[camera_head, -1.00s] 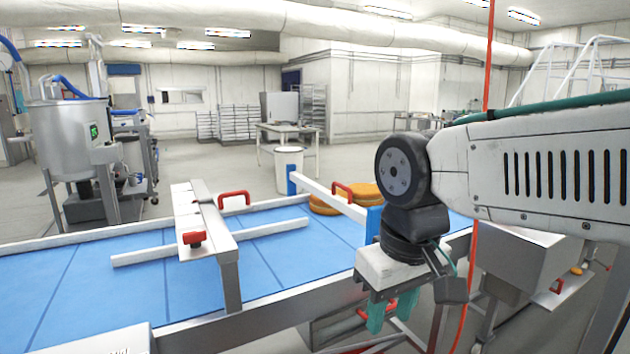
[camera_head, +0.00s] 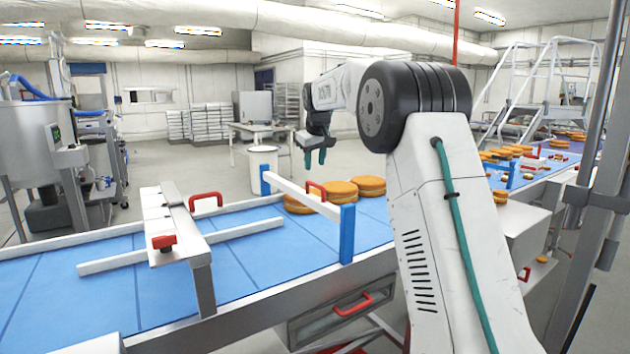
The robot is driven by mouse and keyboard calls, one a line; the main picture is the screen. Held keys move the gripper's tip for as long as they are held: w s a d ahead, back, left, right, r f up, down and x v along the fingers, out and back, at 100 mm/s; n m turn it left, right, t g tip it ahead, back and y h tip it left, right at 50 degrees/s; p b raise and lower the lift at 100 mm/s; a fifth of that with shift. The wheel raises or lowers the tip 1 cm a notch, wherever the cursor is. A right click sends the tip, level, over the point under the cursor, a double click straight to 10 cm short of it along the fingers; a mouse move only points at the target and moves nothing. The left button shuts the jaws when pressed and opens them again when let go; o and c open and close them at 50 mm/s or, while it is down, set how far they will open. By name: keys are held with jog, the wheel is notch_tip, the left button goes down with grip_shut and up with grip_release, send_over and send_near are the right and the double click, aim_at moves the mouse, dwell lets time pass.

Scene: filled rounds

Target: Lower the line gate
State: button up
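Round orange-topped cakes (camera_head: 370,186) stand on the belt (camera_head: 240,255) just right of the gate. A white bridge (camera_head: 170,222) with a red knob and handle crosses the belt at left. A drawer (camera_head: 335,318) with a red handle is below the conveyor.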

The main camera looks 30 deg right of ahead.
aim_at(315, 184)
jog(key=x, duration=0.3)
jog(key=d+x, duration=0.1)
jog(key=x, duration=0.2)
jog(key=w+x, duration=0.1)
jog(key=x, duration=0.2)
jog(key=shift+w+d+r, duration=0.15)
jog(key=shift+d+r, duration=0.05)
grip_shut()
